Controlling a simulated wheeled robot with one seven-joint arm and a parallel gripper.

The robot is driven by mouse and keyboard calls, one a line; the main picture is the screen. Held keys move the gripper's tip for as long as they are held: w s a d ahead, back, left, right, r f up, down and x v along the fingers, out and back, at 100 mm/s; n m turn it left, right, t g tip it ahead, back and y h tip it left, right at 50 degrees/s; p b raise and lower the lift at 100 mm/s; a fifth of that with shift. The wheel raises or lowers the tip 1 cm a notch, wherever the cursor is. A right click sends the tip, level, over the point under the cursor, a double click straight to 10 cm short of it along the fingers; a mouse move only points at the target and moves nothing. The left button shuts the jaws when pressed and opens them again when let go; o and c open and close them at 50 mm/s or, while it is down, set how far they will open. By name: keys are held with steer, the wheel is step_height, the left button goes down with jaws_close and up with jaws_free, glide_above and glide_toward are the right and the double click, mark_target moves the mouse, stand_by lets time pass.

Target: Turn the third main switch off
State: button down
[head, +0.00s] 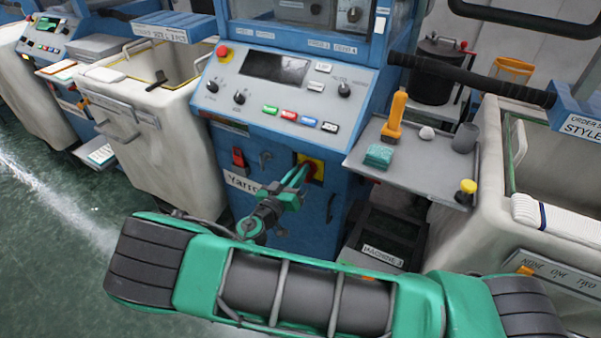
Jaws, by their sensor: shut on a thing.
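My green gripper (303,174) reaches up from below and is shut on the switch knob. The fingers cover part of the knob, so its exact angle is hard to tell.
The sloped control panel (285,88) with knobs and coloured buttons is above the switch. A grey side shelf (415,165) to the right holds an orange-handled tool and small items. Fabric bins stand left (165,110) and right (490,150). Green floor is open at the left.

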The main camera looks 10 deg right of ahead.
steer(key=shift+w+a+f+n, duration=0.15)
steer(key=shift+a+f+n, duration=0.2)
steer(key=shift+n, duration=1.95)
steer(key=shift+w+a+f+n, duration=0.25)
steer(key=shift+f+n, duration=0.2)
steer(key=shift+n, duration=1.85)
steer(key=shift+w+a+f+n, duration=0.1)
steer(key=shift+a+f+n, duration=0.3)
steer(key=shift+n, duration=1.9)
steer(key=shift+f, duration=0.1)
steer(key=c, duration=1.7)
jaws_free()
steer(key=shift+c, duration=0.2)
steer(key=shift+d, duration=0.15)
steer(key=shift+s, duration=0.1)
